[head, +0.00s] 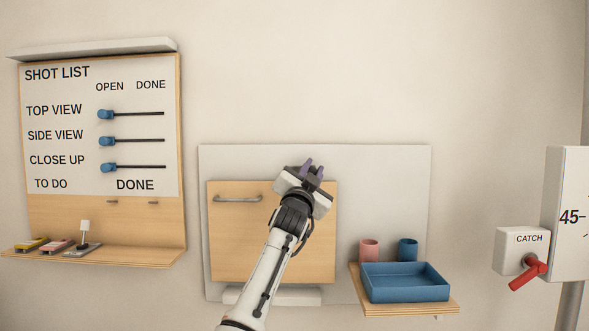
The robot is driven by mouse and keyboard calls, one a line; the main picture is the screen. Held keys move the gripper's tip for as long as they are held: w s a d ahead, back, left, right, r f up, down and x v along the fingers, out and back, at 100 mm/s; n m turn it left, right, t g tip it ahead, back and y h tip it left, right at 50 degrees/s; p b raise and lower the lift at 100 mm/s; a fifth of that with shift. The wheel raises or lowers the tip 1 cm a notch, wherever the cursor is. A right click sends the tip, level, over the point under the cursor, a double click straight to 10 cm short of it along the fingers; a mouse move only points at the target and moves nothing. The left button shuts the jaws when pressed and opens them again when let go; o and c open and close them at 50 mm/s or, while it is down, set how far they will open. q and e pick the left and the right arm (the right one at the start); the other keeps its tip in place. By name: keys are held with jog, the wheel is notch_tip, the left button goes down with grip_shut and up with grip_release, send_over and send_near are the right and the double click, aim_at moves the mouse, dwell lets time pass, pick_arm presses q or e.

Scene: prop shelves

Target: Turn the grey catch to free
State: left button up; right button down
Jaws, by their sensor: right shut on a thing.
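A wooden door panel (240,245) with a grey bar handle (238,199) at its upper left is set against a pale grey board. The gripper and wrist hide that spot, so I cannot tell how the catch is turned. My left gripper is not in view.
A white box marked CATCH (512,255) with a red lever (528,274) is at the right. A small shelf holds a blue tray (405,295), a pink cup (369,251) and a blue cup (408,250). A shot list board (60,180) hangs at the left.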

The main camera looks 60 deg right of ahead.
jog(key=shift+w+f, duration=0.2)
jog(key=shift+f, duration=0.2)
jog(key=c, duration=1.6)
grip_release()
jog(key=shift+r, duration=0.2)
jog(key=b+v, duration=0.1)
jog(key=v, duration=0.9)
jog(key=shift+s+a, duration=0.1)
jog(key=shift+a, duration=0.05)
